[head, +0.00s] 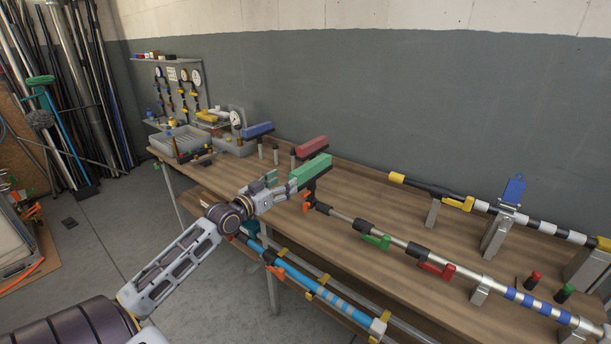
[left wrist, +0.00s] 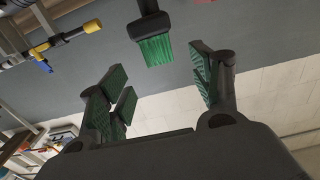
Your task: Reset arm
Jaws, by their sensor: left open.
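My left gripper (head: 281,185) is at the front edge of the workbench in the head view, empty and spread open. In the left wrist view its two green-padded fingers (left wrist: 160,88) stand wide apart with nothing between them. My right gripper is in neither view.
The wooden bench (head: 370,193) carries a silver pole with green and red clamps (head: 436,271), a black-and-white pole (head: 525,222), a red brush (head: 311,147) and a blue brush (head: 258,129). A blue pole (head: 325,296) lies below.

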